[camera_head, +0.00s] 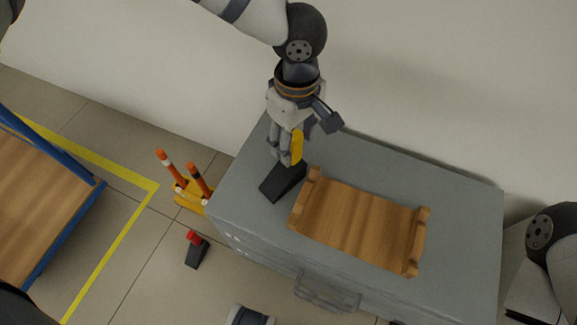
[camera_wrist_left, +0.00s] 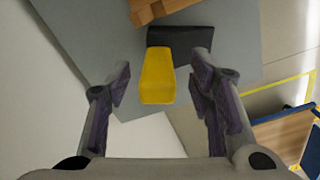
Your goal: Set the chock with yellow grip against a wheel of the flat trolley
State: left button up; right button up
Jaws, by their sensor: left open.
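The chock with yellow grip (camera_head: 283,182) is a black wedge on the grey cabinet top, left of a wooden rack. Its yellow grip (camera_wrist_left: 158,76) shows between the fingers in the left wrist view, with the black body (camera_wrist_left: 183,38) beyond it. My left gripper (camera_head: 286,160) is open, fingers on either side of the grip and apart from it. The flat trolley (camera_head: 38,200) with wooden deck and blue frame stands on the floor at the far left; its wheels are not visible. At the right edge, part of my right arm shows but its fingers cannot be made out.
The wooden rack (camera_head: 355,222) fills the middle of the grey cabinet (camera_head: 462,200). On the floor are a second chock with red grip (camera_head: 195,248) and a yellow stand with orange posts (camera_head: 188,192). Yellow tape (camera_head: 112,243) borders the trolley. Floor between cabinet and tape is partly clear.

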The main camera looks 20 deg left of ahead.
aim_at(282, 166)
pick_arm(q)
notch_tip(282, 166, down, 4)
jog(key=shift+w+f+b, duration=0.1)
jog(key=shift+w+b, duration=0.05)
jog(key=shift+b, duration=0.3)
jog(key=shift+r, duration=0.2)
grip_shut()
